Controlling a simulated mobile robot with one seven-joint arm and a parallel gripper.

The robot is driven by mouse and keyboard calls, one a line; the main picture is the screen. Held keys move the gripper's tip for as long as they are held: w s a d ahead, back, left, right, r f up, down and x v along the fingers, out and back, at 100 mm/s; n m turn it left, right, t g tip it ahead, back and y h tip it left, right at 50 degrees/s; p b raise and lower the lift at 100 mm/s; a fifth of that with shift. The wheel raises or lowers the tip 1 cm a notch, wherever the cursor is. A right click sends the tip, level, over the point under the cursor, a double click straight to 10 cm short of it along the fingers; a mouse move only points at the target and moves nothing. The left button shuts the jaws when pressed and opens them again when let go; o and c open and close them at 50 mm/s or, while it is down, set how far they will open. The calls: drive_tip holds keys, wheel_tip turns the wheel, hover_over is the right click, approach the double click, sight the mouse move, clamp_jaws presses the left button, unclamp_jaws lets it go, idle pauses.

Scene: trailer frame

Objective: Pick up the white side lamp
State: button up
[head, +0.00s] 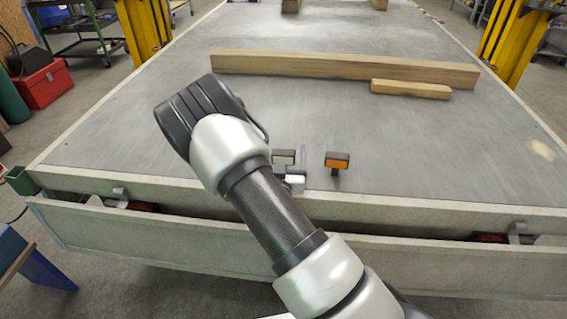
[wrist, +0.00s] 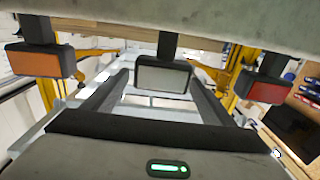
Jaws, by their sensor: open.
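The white side lamp (wrist: 163,76) is a pale rectangular lens in a dark housing on a dark stem. In the wrist view it is at the centre, between the two fingers of my gripper (wrist: 158,85), which are open. A gap shows on each side of it; I cannot tell how deep it sits between the fingers. In the head view the lamp (head: 284,157) stands on the grey trailer deck (head: 420,145), right beside my arm. My gripper is mostly hidden behind the arm there.
An orange lamp (head: 337,161) stands to the right of the white one; it also shows in the wrist view (wrist: 36,63). A red lamp (wrist: 264,90) is on the other side. A long timber beam (head: 340,66) and a short block (head: 411,89) lie farther back.

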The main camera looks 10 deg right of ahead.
drive_tip(key=c, duration=1.2)
